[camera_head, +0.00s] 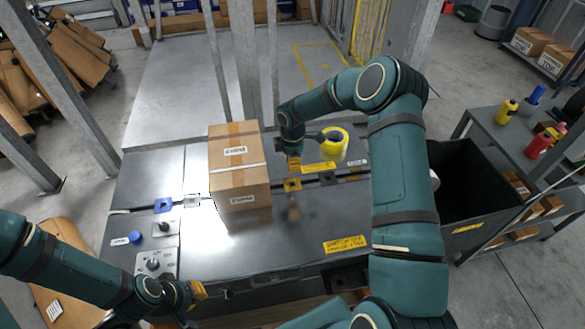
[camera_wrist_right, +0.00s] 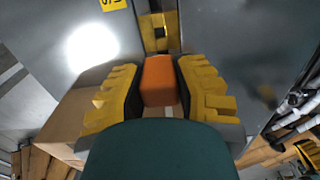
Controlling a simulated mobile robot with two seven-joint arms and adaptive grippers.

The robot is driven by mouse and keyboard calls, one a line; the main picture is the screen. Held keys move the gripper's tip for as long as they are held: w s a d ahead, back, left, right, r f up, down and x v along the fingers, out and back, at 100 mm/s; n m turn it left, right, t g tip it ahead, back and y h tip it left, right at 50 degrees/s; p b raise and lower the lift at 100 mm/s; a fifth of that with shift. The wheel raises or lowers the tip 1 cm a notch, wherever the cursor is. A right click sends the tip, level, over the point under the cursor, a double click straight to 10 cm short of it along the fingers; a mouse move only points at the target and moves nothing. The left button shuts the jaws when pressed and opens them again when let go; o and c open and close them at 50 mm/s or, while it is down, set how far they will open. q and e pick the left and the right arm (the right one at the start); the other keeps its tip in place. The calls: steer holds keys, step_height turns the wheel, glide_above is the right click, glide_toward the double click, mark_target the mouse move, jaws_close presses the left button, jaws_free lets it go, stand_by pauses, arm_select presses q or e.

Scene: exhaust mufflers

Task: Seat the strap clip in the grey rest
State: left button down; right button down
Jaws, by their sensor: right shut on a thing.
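My right gripper (camera_head: 293,160) points down above the table, right of the strapped box. Its yellow fingers, also in the right wrist view (camera_wrist_right: 159,82), are shut on an orange block (camera_wrist_right: 158,80), which appears to be the strap clip. A light grey block (camera_head: 192,200), likely the grey rest, sits left of the box, beside a blue block (camera_head: 163,205). My left gripper (camera_head: 192,297) is low at the table's front edge; its finger opening is unclear.
A tall cardboard box (camera_head: 238,170) stands between the right gripper and the grey block. A yellow tape roll (camera_head: 334,144) is right of the gripper. A control box (camera_head: 153,264) is at the front left. A black bin (camera_head: 465,190) stands to the right.

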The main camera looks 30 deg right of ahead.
steer(key=shift+r, duration=0.25)
steer(key=s+a+r+m, duration=0.3)
steer(key=s+a+m, duration=0.2)
steer(key=s+m, duration=0.2)
steer(key=s+a+r+m, duration=0.4)
steer(key=s+a+m, duration=0.2)
steer(key=s+m, duration=0.2)
steer(key=shift+s+a+r, duration=0.3)
steer(key=shift+s, duration=0.5)
steer(key=shift+a, duration=0.1)
